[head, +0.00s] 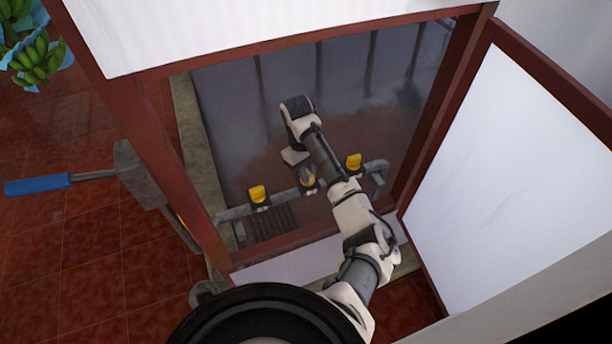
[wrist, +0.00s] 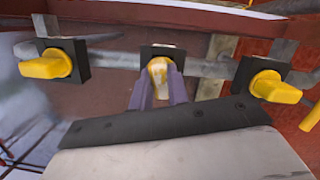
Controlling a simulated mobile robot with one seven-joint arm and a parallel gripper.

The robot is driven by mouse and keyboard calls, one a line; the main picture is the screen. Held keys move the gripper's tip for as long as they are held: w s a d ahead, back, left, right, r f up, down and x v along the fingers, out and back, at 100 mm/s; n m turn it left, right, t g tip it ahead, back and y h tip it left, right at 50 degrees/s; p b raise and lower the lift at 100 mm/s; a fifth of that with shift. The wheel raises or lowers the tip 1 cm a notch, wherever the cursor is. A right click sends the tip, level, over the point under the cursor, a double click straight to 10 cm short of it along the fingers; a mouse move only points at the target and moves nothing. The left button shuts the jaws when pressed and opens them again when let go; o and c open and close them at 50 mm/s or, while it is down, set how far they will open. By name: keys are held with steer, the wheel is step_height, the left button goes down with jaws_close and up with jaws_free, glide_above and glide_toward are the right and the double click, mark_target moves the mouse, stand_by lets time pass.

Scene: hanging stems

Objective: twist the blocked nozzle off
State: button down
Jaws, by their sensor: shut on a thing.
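The blocked nozzle (wrist: 157,69) is the middle one on a grey pipe (wrist: 207,68). It is yellow with whitish patches, unlike the clean yellow nozzles on either side. The two purple fingers of my gripper (wrist: 159,88) are shut on it from both sides. Its black mount shows behind it against the pipe. In the head view my gripper (head: 306,173) covers much of this nozzle. The other nozzles stand apart from my gripper, one to the left (wrist: 47,65) and one to the right (wrist: 277,87) in the wrist view.
My arm reaches through a red-framed opening (head: 460,90) with a white panel (head: 500,170) on the right. A blue-handled lever (head: 40,185) sticks out on the left. Green bananas (head: 38,60) hang at the upper left. Dark wet-looking space lies behind the pipe.

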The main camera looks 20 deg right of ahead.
stand_by(0.3)
steer(key=m, duration=0.4)
steer(key=shift+y, duration=0.4)
stand_by(0.6)
steer(key=shift+r, duration=2.2)
steer(key=shift+r, duration=0.1)
steer(key=shift+r, duration=2.45)
